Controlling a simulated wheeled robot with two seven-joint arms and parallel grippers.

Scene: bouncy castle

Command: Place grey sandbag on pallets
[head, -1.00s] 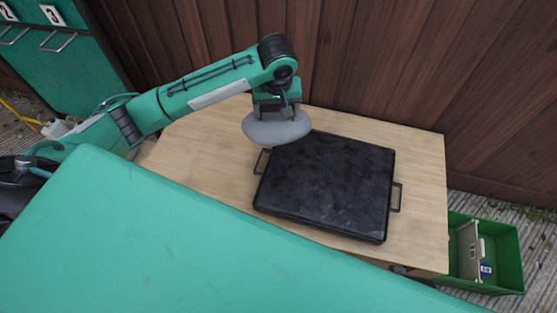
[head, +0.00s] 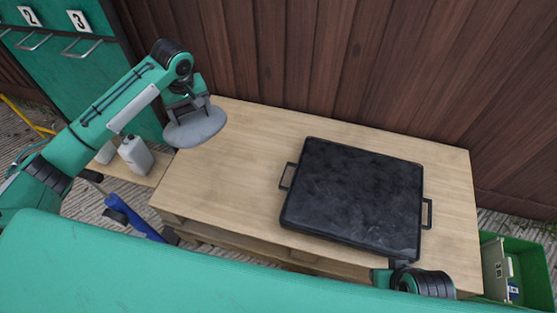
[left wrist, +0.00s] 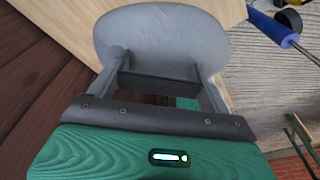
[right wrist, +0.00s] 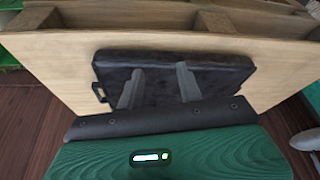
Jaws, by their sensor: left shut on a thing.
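The grey sandbag (head: 196,128) is a smooth, flattened oval. My left gripper (head: 187,104) is shut on it and holds it at the left end of the wooden top, seemingly above it. In the left wrist view the sandbag (left wrist: 160,38) spans both fingers. The pallets (head: 230,237) show as slatted wood under the pale wooden top (head: 240,165). My right gripper (right wrist: 157,82) is open, its two fingers apart with nothing between them, in front of the black slab. In the head view only part of the right arm shows at the bottom right.
A black slab with side handles (head: 355,195) covers the right part of the wooden top; the left part is bare. White jugs (head: 135,155) and a blue roller-like item (head: 130,215) are at left. A green crate (head: 520,265) is at right. A wooden wall stands behind.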

